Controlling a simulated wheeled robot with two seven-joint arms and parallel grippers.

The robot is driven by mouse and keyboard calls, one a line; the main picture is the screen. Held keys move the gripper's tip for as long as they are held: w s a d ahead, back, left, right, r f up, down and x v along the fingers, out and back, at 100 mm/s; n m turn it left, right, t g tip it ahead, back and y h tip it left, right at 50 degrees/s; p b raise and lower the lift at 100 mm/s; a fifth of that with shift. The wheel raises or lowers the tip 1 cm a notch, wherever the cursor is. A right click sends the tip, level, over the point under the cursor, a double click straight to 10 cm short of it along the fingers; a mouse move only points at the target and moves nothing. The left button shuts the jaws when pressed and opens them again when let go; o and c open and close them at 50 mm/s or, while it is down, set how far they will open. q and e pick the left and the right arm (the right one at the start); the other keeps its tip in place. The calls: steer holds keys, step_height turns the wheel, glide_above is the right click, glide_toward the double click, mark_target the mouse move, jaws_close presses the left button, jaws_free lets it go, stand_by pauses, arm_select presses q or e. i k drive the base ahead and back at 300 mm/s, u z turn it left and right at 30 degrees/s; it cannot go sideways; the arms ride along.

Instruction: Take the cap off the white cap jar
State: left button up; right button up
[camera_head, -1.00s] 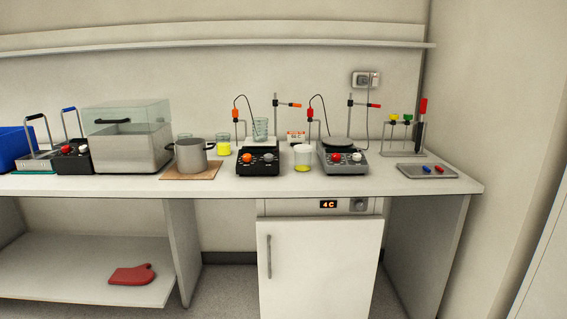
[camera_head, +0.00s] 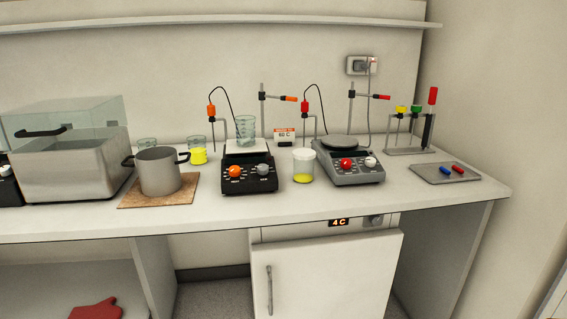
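The jar (camera_head: 303,167) stands upright on the bench between the two hot plates. It is clear, with yellow liquid at the bottom and what looks like a white cap (camera_head: 303,154) on top. Neither of my grippers shows in the head view, so nothing of mine is near the jar here.
An orange-knob hot plate (camera_head: 249,182) with a glass beaker (camera_head: 245,130) is left of the jar. A red-knob hot plate (camera_head: 357,175) is close on its right. A pot (camera_head: 160,171) stands on a board. The bench front (camera_head: 300,209) before the jar is clear.

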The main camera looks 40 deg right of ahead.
mark_target(304, 170)
steer(key=z, duration=0.6)
steer(key=i, duration=0.8)
steer(key=z, duration=0.8)
